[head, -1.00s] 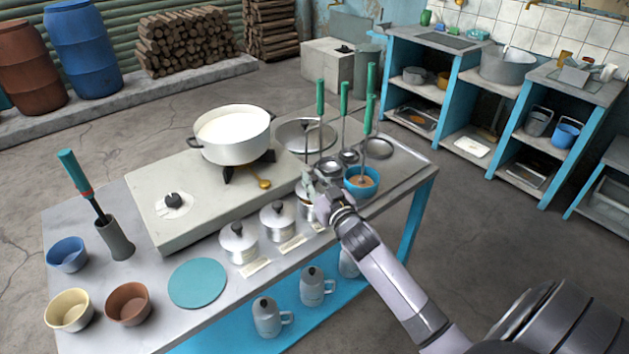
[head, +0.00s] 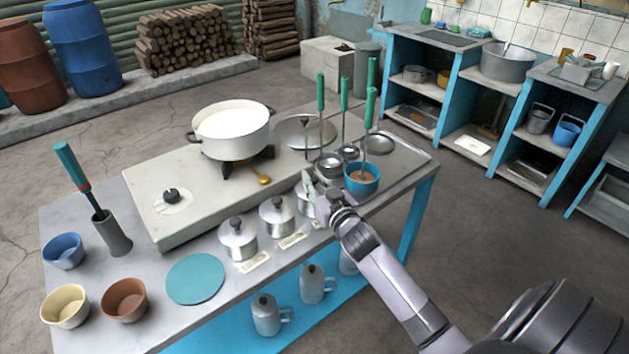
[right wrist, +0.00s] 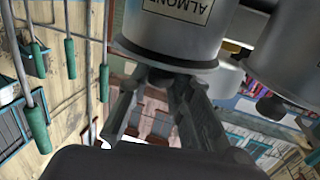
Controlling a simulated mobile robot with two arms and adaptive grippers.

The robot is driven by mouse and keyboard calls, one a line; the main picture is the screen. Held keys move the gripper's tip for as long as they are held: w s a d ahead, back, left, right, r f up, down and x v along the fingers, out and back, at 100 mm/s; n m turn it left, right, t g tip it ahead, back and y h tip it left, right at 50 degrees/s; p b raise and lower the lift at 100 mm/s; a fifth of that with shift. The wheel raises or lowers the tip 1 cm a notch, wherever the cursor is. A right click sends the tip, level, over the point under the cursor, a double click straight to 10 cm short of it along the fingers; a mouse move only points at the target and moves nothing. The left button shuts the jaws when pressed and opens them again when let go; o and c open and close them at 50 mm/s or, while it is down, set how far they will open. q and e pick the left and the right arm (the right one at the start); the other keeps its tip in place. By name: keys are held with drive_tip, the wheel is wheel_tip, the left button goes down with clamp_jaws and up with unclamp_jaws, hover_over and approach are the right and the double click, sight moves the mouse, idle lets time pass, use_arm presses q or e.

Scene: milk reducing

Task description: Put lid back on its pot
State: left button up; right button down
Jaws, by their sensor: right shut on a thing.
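My right gripper (head: 309,190) is at the third small steel pot (head: 302,206), largely covering it in the head view. In the right wrist view, inverted, the gripper (right wrist: 160,82) is shut on the black knob of a domed steel lid (right wrist: 165,58). The lid sits against the rim of a pot labelled as almond (right wrist: 150,32); I see no clear gap between them. Two similar small pots, the middle one (head: 277,218) and the left one (head: 238,240), have their lids on. My left gripper is not in view.
A white pot of milk (head: 230,138) stands on the stove, with a large steel lid (head: 290,128) behind. Tall green-handled ladles (head: 344,95) and a blue bowl (head: 361,186) are close to the gripper. A teal disc (head: 195,279) lies front left.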

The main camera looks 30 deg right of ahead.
drive_tip(key=shift+f, duration=0.2)
drive_tip(key=c, duration=1.4)
unclamp_jaws()
drive_tip(key=shift+o, duration=0.2)
drive_tip(key=shift+s, duration=0.1)
drive_tip(key=s+a, duration=0.2)
drive_tip(key=s, duration=0.9)
drive_tip(key=shift+s+r, duration=0.3)
drive_tip(key=shift+s, duration=0.05)
drive_tip(key=shift+s+a+r+p, duration=0.15)
drive_tip(key=shift+s+p, duration=0.2)
drive_tip(key=shift+s, duration=0.65)
drive_tip(key=shift+s+a+f+p, duration=0.15)
drive_tip(key=shift+s+p, duration=0.15)
drive_tip(key=shift+s, duration=0.65)
drive_tip(key=shift+s+a+r+p, duration=0.15)
drive_tip(key=shift+s+p, duration=0.2)
drive_tip(key=shift+s, duration=0.65)
